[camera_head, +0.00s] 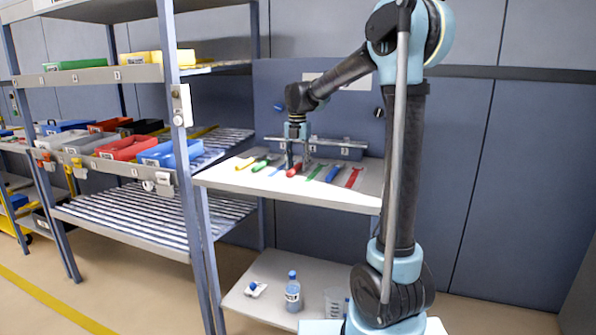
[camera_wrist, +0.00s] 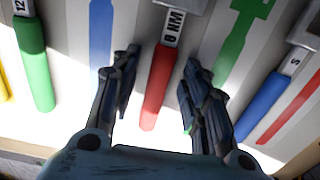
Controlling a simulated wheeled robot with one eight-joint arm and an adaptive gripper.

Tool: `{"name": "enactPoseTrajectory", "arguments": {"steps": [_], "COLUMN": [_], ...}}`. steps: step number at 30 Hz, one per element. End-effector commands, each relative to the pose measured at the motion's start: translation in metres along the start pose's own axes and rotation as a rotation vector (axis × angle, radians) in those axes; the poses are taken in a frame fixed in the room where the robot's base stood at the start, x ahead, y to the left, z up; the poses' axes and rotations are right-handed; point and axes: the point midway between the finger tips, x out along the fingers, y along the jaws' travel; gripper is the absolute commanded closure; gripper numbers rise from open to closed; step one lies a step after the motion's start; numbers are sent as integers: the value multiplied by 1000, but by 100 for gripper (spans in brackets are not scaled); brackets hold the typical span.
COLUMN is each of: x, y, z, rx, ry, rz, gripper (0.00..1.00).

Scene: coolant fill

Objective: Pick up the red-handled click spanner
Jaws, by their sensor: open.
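The red-handled click spanner (camera_wrist: 157,88) lies on the white shelf top, with a label ending in "0 NM" on its shaft. It also shows in the head view (camera_head: 294,169) under my gripper (camera_head: 298,152). In the wrist view my gripper (camera_wrist: 160,65) is open, with one finger on each side of the red handle. Gaps show between the handle and both fingers. I cannot tell how high the fingertips are above the shelf. The spanner's head is cut off at the top of the wrist view.
A green-handled spanner (camera_wrist: 34,65) lies to the left and a blue-handled one (camera_wrist: 262,105) to the right. Flat blue (camera_wrist: 101,40), green (camera_wrist: 238,38) and red (camera_wrist: 290,108) shapes mark the shelf. A holder rail (camera_head: 330,146) stands behind. A bottle (camera_head: 292,293) stands on the lower shelf.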

Motion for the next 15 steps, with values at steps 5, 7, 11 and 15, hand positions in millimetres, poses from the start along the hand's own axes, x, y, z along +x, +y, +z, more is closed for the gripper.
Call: {"name": "enactPoseTrajectory", "arguments": {"steps": [5,7,11,15], "x": [3,3,3,2], "y": [0,0,0,-1], "z": [0,0,0,0], "rx": [0,0,0,1], "ry": [0,0,0,0], "rz": [0,0,0,0], "gripper": [58,58,81,100]}}
